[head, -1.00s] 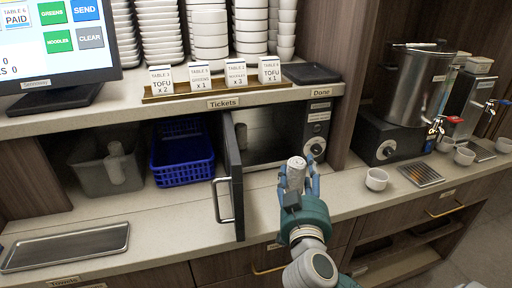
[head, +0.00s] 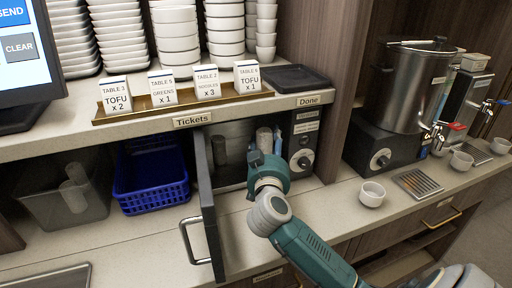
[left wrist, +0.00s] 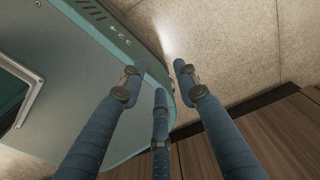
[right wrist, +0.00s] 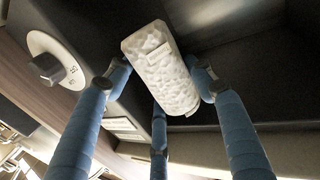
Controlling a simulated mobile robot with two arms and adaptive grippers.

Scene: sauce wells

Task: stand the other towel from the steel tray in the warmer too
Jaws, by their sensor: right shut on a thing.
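The warmer (head: 236,135) is a dark box under the ticket shelf, with its door (head: 207,205) swung open toward me. My right gripper (head: 264,152) is at the warmer's opening, shut on a rolled white towel (head: 264,138). In the right wrist view the towel (right wrist: 160,72) sits between the fingers of this gripper (right wrist: 160,85), with dark warmer walls behind it. In the head view it looks roughly upright. Another pale roll (head: 218,150) stands inside the warmer at the left. The steel tray (head: 60,278) shows only partly at the bottom left. My left gripper (left wrist: 157,80) is open and empty.
A blue basket (head: 150,185) and a grey bin (head: 70,195) stand left of the door. A white cup (head: 371,194) and a steam boiler (head: 415,90) are to the right. The ticket shelf (head: 190,120) overhangs the warmer. The counter front is mostly clear.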

